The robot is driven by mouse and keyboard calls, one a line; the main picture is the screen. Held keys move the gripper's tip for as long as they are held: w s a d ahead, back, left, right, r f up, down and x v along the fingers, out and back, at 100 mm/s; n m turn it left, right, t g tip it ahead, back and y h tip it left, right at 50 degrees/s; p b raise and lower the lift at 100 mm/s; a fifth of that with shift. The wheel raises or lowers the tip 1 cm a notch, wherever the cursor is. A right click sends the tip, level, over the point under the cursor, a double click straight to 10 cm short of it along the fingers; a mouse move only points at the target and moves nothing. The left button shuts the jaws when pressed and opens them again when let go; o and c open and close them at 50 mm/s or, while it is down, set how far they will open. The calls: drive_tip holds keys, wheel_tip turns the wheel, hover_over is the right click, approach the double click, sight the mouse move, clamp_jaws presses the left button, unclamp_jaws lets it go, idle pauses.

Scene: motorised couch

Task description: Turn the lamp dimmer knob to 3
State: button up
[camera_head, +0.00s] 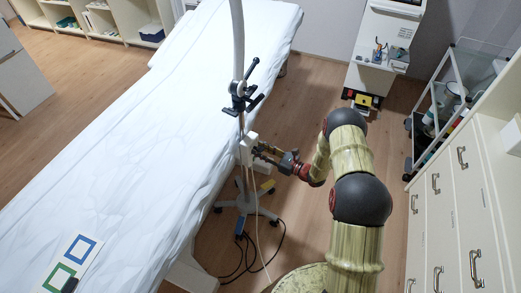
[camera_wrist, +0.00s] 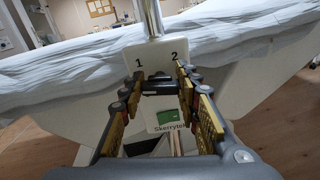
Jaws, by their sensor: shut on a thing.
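The dimmer box (camera_head: 249,142) is a small white box on the lamp's upright pole, beside the couch. In the wrist view its pale face (camera_wrist: 150,56) shows the printed numbers 1 and 2; no 3 can be seen. The dark lamp dimmer knob (camera_wrist: 158,88) sits between the fingertips, below the numbers. My gripper (camera_head: 261,151) reaches the box from the right; in the wrist view my gripper (camera_wrist: 157,80) has a finger on each side of the knob and is shut on it. The fingers hide parts of the face, and the knob's pointer cannot be made out.
The lamp pole (camera_head: 240,45) carries a black clamp (camera_head: 242,92) above the box and stands on a wheeled base (camera_head: 247,205) with loose cables. The white-sheeted couch (camera_head: 150,130) lies left. Drawers (camera_head: 450,215) and a trolley (camera_head: 440,110) stand right.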

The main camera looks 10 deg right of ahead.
drive_tip(key=m+p, duration=0.1)
drive_tip(key=m, duration=0.5)
drive_tip(key=shift+m, duration=0.3)
drive_tip(key=m+p, duration=0.1)
drive_tip(key=m, duration=0.5)
drive_tip(key=shift+d+f, duration=0.1)
drive_tip(key=m+p, duration=0.1)
drive_tip(key=m, duration=0.5)
drive_tip(key=shift+f+m, duration=0.1)
drive_tip(key=shift+m, duration=0.2)
drive_tip(key=m+p, duration=0.1)
drive_tip(key=m, duration=0.5)
drive_tip(key=shift+f, duration=0.1)
drive_tip(key=o, duration=1.1)
drive_tip(key=shift+o, duration=0.5)
